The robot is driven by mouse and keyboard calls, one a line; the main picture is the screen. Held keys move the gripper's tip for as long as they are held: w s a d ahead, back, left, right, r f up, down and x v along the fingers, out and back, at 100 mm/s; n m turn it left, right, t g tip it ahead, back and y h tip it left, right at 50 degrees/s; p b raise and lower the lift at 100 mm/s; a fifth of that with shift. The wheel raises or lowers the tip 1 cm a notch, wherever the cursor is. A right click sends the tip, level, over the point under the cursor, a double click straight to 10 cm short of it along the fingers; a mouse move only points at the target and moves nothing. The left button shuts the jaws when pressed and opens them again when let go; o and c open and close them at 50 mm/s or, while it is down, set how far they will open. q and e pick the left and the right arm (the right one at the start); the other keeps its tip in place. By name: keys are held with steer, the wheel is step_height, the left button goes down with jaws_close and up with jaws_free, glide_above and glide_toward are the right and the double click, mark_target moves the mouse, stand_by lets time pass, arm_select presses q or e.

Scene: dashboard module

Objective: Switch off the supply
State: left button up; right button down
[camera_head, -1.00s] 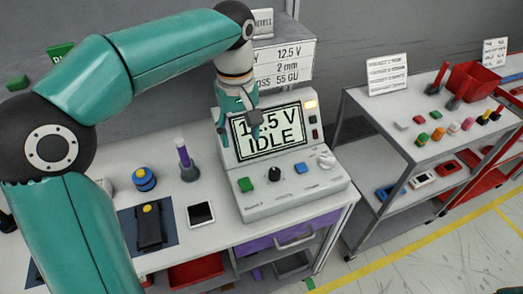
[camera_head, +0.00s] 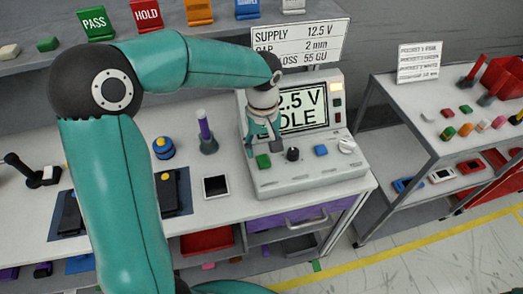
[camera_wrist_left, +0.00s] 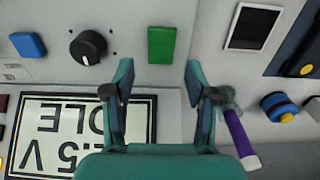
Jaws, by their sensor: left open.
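The supply (camera_head: 315,175) is a grey console with a sloped screen (camera_head: 303,107) that shows "12.5 V" and "IDLE", partly hidden by my arm. On its front panel are a green button (camera_head: 263,161), a black knob (camera_head: 292,155), a blue button (camera_head: 321,150) and a white knob (camera_head: 347,146). My left gripper (camera_head: 262,143) is open and empty, in front of the screen's left part and just behind the green button. In the left wrist view, the green button (camera_wrist_left: 161,45) lies beyond the gap between the open fingers (camera_wrist_left: 160,78). My right gripper does not show.
A sign (camera_head: 296,43) stands behind the console. A lit lamp (camera_head: 336,87) is beside the screen. A shelf cart (camera_head: 405,120) stands right.

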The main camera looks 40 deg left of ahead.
mark_target(263, 162)
arm_select(q)
steer(key=shift+f, duration=1.4)
